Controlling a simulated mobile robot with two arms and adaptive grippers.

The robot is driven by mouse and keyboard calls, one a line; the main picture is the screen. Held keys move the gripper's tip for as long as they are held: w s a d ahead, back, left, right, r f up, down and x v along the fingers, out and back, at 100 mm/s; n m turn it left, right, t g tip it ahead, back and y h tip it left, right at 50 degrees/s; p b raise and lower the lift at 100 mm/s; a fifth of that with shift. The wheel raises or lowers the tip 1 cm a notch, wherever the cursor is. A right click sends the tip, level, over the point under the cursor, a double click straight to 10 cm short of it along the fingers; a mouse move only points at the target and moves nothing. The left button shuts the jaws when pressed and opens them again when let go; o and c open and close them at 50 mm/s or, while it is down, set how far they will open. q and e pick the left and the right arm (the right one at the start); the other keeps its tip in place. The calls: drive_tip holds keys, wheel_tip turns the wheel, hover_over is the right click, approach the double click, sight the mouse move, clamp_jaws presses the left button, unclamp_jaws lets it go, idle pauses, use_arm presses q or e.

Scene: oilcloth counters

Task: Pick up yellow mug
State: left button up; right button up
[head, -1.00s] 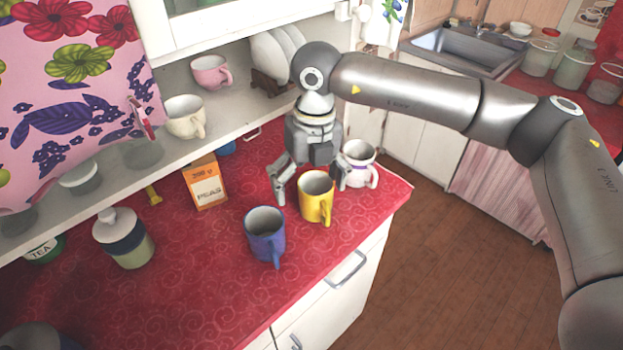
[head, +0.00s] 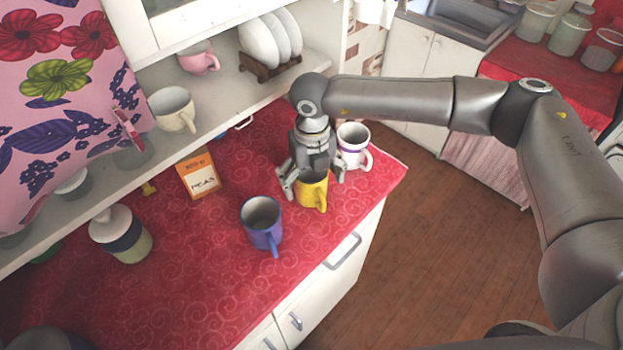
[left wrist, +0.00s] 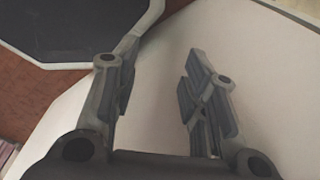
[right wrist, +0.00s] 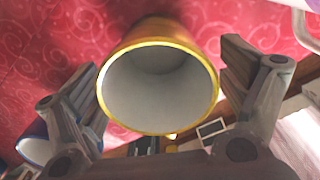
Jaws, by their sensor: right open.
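The yellow mug (head: 312,193) stands upright on the red counter, its handle toward the front edge. My right gripper (head: 310,184) is above it, pointing down, with one finger on each side of the mug. In the right wrist view the mug (right wrist: 160,125) shows its white inside and yellow rim between the open fingers (right wrist: 165,95), with a gap on each side. My left gripper (left wrist: 160,85) is open and empty in the left wrist view; it does not show in the head view.
A blue mug (head: 262,226) stands left of the yellow one, and a white mug (head: 352,148) stands close behind on the right, near the right finger. A peas box (head: 199,175) and a lidded jar (head: 122,235) stand further left. The red counter (head: 215,290) is clear in front.

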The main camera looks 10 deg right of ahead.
drive_tip(key=shift+f, duration=0.85)
drive_tip(key=shift+c, duration=0.4)
drive_tip(key=c, duration=1.2)
use_arm(q)
drive_tip(key=shift+s+r, duration=0.25)
drive_tip(key=shift+s, duration=0.3)
drive_tip(key=shift+w, duration=0.15)
